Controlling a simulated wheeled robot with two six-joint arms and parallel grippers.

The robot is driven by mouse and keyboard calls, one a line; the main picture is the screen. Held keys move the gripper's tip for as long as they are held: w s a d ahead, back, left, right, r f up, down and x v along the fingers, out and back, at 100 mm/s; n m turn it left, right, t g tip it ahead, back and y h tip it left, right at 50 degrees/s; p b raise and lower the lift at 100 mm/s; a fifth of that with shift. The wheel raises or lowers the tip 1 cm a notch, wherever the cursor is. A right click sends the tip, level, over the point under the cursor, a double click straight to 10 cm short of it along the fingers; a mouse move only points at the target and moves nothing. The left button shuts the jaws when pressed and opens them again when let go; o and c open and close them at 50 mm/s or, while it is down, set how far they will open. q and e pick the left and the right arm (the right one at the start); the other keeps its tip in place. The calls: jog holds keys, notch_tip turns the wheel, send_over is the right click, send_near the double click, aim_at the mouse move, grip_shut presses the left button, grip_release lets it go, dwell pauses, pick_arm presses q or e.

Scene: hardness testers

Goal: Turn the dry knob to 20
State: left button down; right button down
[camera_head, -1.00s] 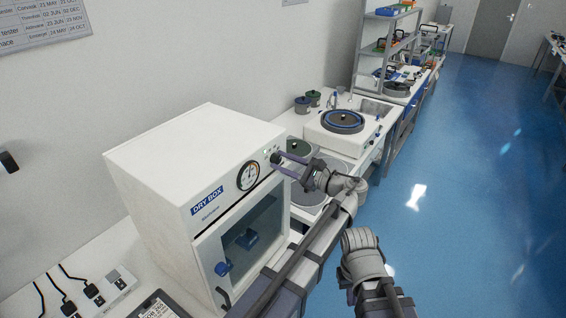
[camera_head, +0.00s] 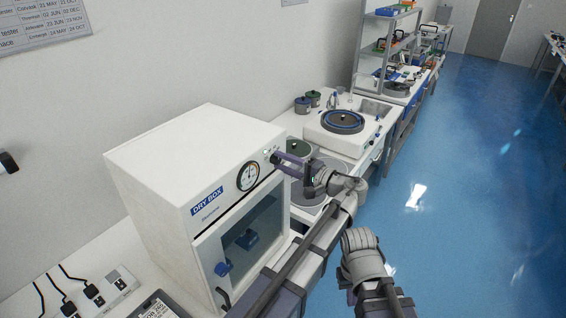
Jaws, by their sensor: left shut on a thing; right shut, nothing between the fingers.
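The white dry box (camera_head: 150,165) stands on the bench at the left, with a "DRY BOX" label and a round dial gauge (camera_head: 248,176) on its front. The dark dry knob (camera_head: 275,157) is at the upper right of that front, mostly hidden by my gripper. My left gripper (camera_head: 281,161) reaches it from the right and is shut on the knob. The knob's setting is too small to read. My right arm shows at the lower middle right, over the floor, but its gripper is not visible.
A power strip (camera_head: 105,293) with plugs lies at lower left. A polishing machine (camera_head: 343,122) and pots (camera_head: 303,104) stand behind. The blue floor (camera_head: 460,200) at right is clear.

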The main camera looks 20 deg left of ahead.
pick_arm(q)
jog(key=n, duration=0.5)
jog(key=shift+f+n, duration=0.1)
jog(key=shift+n, duration=0.2)
jog(key=shift+s+n, duration=0.1)
jog(key=shift+n, duration=2.1)
jog(key=c, duration=0.5)
grip_release()
